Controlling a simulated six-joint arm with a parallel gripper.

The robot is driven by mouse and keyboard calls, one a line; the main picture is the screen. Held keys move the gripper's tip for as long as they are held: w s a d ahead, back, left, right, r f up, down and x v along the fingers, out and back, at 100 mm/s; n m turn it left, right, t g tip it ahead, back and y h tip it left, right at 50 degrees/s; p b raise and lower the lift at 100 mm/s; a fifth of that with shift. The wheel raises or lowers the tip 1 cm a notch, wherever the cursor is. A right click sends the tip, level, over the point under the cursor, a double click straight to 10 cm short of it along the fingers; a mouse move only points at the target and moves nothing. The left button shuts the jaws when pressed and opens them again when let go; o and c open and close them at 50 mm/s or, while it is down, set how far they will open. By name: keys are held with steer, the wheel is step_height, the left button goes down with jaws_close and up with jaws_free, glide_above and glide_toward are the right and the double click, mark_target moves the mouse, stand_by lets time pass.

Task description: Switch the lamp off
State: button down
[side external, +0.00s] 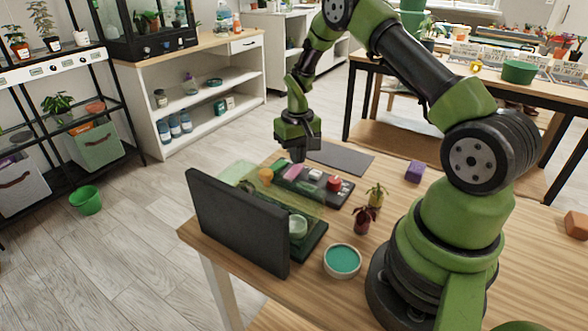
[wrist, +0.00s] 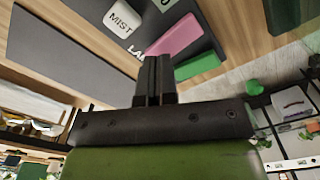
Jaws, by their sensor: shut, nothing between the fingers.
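A dark control panel (side external: 318,197) lies on the wooden table. It carries a pink bar (side external: 293,172), a white button (side external: 315,174) and a red button (side external: 333,183). In the wrist view the white button (wrist: 122,18) reads "MIST". The pink bar (wrist: 173,37) has a partly hidden label starting "LA" beside it, and a green bar (wrist: 197,65) lies next to it. My gripper (side external: 299,158) is shut and empty, pointing down above the panel's far end, near the pink bar. In the wrist view its closed fingertips (wrist: 155,62) overlap the pink bar's near end; contact cannot be told.
An upright black board (side external: 235,222) and a clear-lidded terrarium stand left of the panel. A grey mat (side external: 340,158) lies behind.

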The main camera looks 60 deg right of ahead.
steer(key=shift+f, duration=0.8)
steer(key=shift+r, duration=3.55)
steer(key=shift+a+r, duration=0.1)
steer(key=shift+r, duration=0.15)
steer(key=s+a+r+t, duration=0.2)
steer(key=a+r, duration=0.3)
steer(key=r, duration=0.3)
steer(key=s+a+r+t, duration=0.25)
steer(key=a+r, duration=0.25)
steer(key=r, duration=0.3)
steer(key=s+a+r+n+t+y, duration=0.1)
steer(key=s+a+r, duration=0.1)
steer(key=s+a, duration=0.2)
steer(key=s+a+r+n+t+y, duration=0.1)
steer(key=s+a, duration=0.3)
steer(key=s, duration=0.6)
steer(key=shift+s+a+r+t, duration=0.25)
steer(key=shift+r+t, duration=0.1)
steer(key=shift+r, duration=0.55)
